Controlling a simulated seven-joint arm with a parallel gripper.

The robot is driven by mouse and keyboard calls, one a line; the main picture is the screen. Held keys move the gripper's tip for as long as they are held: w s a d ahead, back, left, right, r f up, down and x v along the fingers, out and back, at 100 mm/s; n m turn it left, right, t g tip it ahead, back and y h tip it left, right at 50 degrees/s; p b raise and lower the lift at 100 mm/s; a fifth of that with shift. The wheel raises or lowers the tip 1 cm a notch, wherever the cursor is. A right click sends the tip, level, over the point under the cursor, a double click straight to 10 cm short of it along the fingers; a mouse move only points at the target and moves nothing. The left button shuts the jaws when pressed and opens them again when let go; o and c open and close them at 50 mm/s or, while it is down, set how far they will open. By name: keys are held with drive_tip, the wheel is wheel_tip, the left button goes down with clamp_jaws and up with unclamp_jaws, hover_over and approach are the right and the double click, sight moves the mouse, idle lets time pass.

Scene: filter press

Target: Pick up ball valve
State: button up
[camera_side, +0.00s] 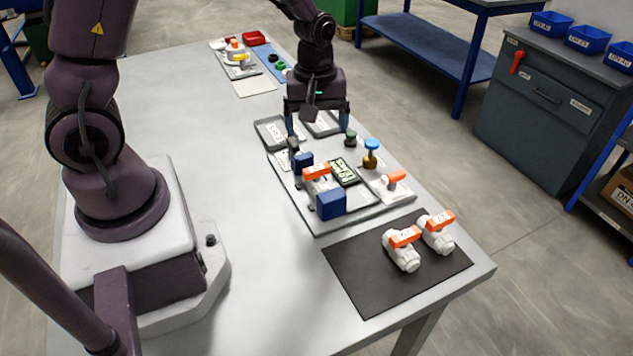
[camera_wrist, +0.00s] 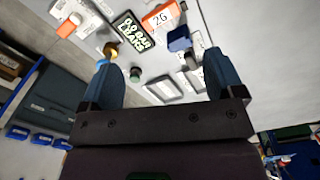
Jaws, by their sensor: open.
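Two white ball valves with orange handles, a nearer one (camera_side: 403,252) and a farther one (camera_side: 437,236), stand side by side on a black mat (camera_side: 350,279) at the table's near right corner. Another orange-handled part (camera_side: 317,173) sits between blue blocks (camera_side: 331,204) on the grey tray; its handle, marked "26", shows in the wrist view (camera_wrist: 160,17). A white part with an orange handle (camera_side: 394,181) lies at the tray's right side. My gripper (camera_side: 318,122) is open and empty above the tray's far end, away from the mat. Its two blue fingers show in the wrist view (camera_wrist: 163,75).
A small display (camera_side: 344,171), a blue-topped brass part (camera_side: 371,154) and a dark green knob (camera_side: 350,138) stand on or beside the tray. Shallow grey bins (camera_side: 271,133) lie under my gripper. More parts, including a red bin (camera_side: 254,38), are at the far end.

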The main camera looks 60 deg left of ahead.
sight(317, 168)
drive_tip(key=n, duration=0.4)
drive_tip(key=shift+s+f, duration=0.15)
drive_tip(key=shift+f, duration=0.25)
wheel_tip(317, 168, down, 7)
drive_tip(key=shift+r, duration=0.2)
drive_tip(key=f, duration=0.5)
drive_tip(key=shift+d+f, duration=0.3)
drive_tip(key=c, duration=1.1)
drive_tip(key=shift+r, duration=0.15)
